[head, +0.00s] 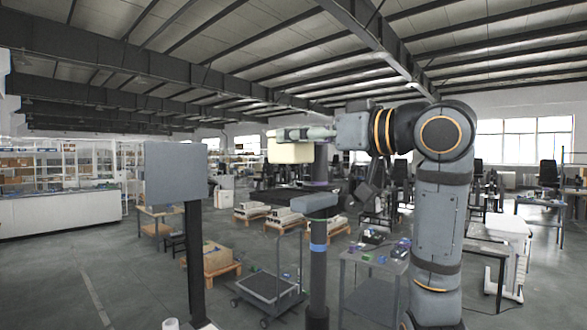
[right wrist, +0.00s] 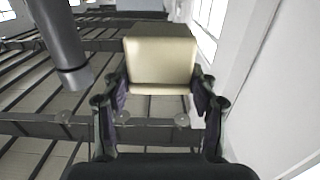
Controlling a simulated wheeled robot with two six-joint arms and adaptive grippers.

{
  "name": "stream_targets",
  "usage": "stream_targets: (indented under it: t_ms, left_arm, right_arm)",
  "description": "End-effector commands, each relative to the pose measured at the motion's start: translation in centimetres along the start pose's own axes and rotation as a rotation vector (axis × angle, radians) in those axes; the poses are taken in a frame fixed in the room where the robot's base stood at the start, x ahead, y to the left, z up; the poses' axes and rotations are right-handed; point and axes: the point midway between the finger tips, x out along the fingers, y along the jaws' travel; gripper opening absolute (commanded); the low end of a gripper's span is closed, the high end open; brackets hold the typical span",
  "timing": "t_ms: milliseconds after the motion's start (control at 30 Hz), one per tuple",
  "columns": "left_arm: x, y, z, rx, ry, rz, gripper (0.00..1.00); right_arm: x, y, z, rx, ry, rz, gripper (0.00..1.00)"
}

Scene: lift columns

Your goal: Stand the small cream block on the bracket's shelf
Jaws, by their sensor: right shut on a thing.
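The small cream block (head: 289,153) is in my right gripper (head: 285,134), which reaches in from the right, high above the floor. In the right wrist view the block (right wrist: 160,68) sits between the two fingers of the right gripper (right wrist: 160,92), one on each side. What looks like the bracket's grey shelf (head: 316,203) stands out from a dark upright column, below and slightly right of the block, with a clear gap between them. The block touches nothing but my gripper. My arm and gripper hide part of the column's upper end. My left gripper is not in view.
A grey panel (head: 176,172) on a black post stands to the left of the block. A dark cylinder (right wrist: 58,42) shows at upper left in the right wrist view. A grey cart (head: 268,287) and a table (head: 375,262) stand lower down. Space between panel and block is open.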

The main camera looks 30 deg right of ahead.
Motion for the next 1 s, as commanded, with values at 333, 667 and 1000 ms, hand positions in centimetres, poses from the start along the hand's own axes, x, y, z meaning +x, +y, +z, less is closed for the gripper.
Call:
stream_targets:
  t_ms: [333,667,1000]
  left_arm:
    - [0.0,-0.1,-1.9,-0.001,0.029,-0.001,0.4]
    - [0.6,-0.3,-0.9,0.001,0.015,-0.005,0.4]
    - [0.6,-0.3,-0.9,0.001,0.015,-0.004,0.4]
  right_arm:
    - [2.1,0.5,2.6,0.0,0.003,0.0,0.14]
    - [2.5,0.6,6.2,-0.001,0.004,0.0,0.14]
    - [2.5,0.6,6.2,0.0,0.001,-0.001,0.76]
